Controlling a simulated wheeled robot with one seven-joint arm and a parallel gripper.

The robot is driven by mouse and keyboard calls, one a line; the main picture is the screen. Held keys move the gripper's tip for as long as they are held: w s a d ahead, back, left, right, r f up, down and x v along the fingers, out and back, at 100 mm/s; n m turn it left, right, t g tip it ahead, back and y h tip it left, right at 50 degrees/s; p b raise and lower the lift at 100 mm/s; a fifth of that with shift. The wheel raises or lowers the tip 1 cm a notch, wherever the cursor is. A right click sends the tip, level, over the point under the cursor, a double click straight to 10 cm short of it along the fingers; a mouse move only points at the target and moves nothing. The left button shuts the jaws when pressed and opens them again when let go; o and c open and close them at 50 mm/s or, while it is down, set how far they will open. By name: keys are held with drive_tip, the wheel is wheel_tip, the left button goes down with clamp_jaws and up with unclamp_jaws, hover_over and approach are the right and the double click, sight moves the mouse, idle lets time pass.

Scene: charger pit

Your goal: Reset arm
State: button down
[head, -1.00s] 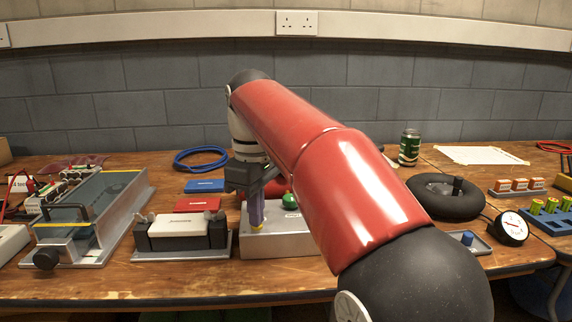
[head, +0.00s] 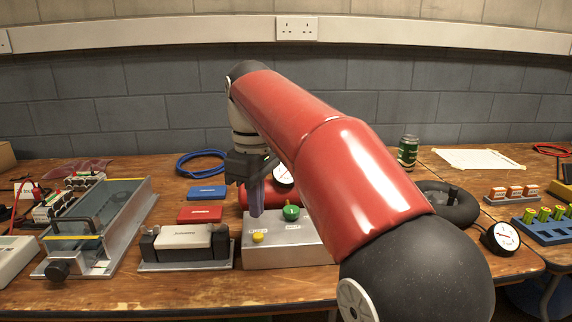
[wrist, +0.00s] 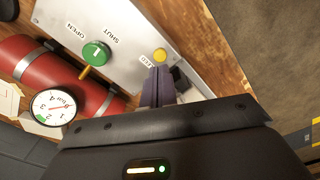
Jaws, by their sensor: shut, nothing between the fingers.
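My gripper (head: 256,197) has its purple-grey fingers closed together, with nothing between them. In the head view it hangs above the back left part of a grey metal box (head: 290,250). The box carries a green knob (head: 291,213) and a yellow button (head: 258,237). In the wrist view the closed fingers (wrist: 158,85) show near the yellow button (wrist: 160,55), apart from it in the head view. The green knob (wrist: 95,54) lies between OPEN and SHUT labels. My red arm hides part of the bench to the right.
A red cylinder (wrist: 38,70) with a dial gauge (wrist: 53,108) lies behind the box. A white block in a black holder (head: 184,237) and a long metal-framed tank (head: 115,215) stand left. A green can (head: 408,150) and a black ring (head: 462,208) stand right.

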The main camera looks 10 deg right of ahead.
drive_tip(key=shift+r, duration=1.1)
drive_tip(key=s+d+f+m+t, duration=0.3)
drive_tip(key=s+d+f+m, duration=0.3)
drive_tip(key=s+d, duration=0.4)
drive_tip(key=s+d+f+m+t, duration=0.2)
drive_tip(key=s+f+m, duration=0.3)
drive_tip(key=s+f, duration=0.5)
drive_tip(key=shift+d+f+m+t, duration=0.3)
drive_tip(key=shift+d+f, duration=0.55)
drive_tip(key=shift+d, duration=0.05)
